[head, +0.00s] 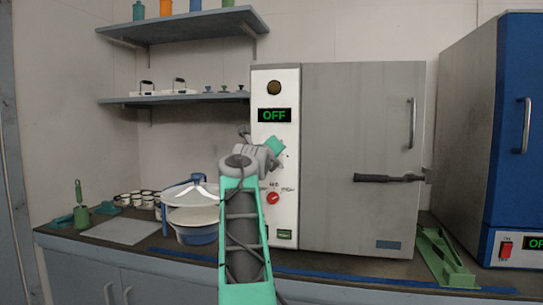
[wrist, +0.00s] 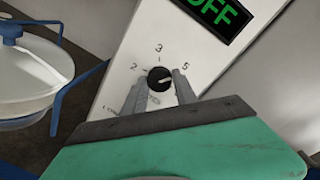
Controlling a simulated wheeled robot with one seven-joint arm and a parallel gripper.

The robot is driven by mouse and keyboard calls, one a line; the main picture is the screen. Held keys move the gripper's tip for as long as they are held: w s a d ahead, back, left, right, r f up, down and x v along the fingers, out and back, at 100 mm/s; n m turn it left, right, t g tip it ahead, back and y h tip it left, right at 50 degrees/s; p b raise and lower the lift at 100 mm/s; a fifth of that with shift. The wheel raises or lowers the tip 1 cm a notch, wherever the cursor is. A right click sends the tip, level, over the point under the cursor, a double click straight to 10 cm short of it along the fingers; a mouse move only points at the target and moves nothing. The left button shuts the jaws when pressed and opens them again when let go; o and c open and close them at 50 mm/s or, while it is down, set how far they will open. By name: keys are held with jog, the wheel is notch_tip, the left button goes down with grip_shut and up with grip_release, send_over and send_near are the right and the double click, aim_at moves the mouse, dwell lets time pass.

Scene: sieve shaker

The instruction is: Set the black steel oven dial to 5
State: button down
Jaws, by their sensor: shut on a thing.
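The black dial (wrist: 160,79) is on the white control panel in the wrist view, with a light pointer mark aimed to the right, a little below the printed 5. The numbers 2, 3 and 5 show around it. My gripper (wrist: 160,88) has one finger on each side of the dial and is shut on it. In the head view my gripper (head: 274,148) is at the oven's white panel (head: 288,80) and hides the dial. The oven's display (head: 275,115) reads OFF in green.
A red knob (head: 273,198) is lower on the same panel. The grey oven door (head: 350,120) is closed, with a dark lever (head: 385,178) across it. A white-lidded blue pot (head: 193,232) stands left of my arm. A blue oven (head: 520,100) stands at the right.

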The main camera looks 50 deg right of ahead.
jog(key=shift+d+f, duration=0.1)
jog(key=shift+f, duration=0.1)
jog(key=c, duration=1)
grip_release()
jog(key=shift+r, duration=0.15)
jog(key=b+v, duration=0.1)
jog(key=v, duration=0.7)
